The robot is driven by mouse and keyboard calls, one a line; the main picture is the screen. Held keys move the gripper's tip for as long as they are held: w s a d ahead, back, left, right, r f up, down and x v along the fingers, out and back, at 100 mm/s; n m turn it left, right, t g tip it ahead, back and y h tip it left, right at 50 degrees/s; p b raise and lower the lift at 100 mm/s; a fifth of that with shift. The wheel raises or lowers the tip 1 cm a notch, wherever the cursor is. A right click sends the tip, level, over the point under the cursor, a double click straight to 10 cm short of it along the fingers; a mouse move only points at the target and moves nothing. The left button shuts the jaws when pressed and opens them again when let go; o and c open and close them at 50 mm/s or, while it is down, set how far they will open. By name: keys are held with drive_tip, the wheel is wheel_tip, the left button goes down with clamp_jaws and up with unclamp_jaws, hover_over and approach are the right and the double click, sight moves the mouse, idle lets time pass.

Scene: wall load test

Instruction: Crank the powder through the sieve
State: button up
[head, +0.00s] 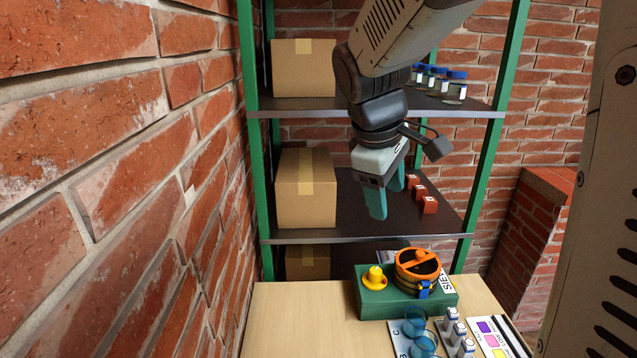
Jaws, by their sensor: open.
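The sieve unit is a green box (388,304) on the wooden table, with "SIE" readable on its label. An orange-rimmed round sieve (418,264) with a dark inside and a bar across its top sits on its right part. A yellow knob (375,279) stands on the left part of the box. A small blue piece (425,289) is at the sieve's front. My gripper (386,204) has teal fingers, points down and is open and empty. It hangs above the box, clear of it. I cannot make out powder inside the sieve.
Clear blue-rimmed cups (424,343) and small capped bottles (451,317) stand in front of the box, beside a colour card (490,338). The table's left part (300,320) is bare. Behind is a green-framed shelf (350,236) with cardboard boxes (305,188). A brick wall is close at left.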

drive_tip(key=w+f+n+g, duration=0.1)
drive_tip(key=w+f+n, duration=0.4)
drive_tip(key=w+f, duration=0.5)
drive_tip(key=n+g+h, duration=0.1)
drive_tip(key=n+h, duration=0.1)
drive_tip(key=n, duration=0.3)
approach(375, 271)
drive_tip(key=x, duration=0.9)
drive_tip(key=shift+w+f, duration=0.1)
drive_tip(key=shift+f, duration=0.05)
drive_tip(key=c, duration=1)
drive_tip(key=shift+m, duration=0.3)
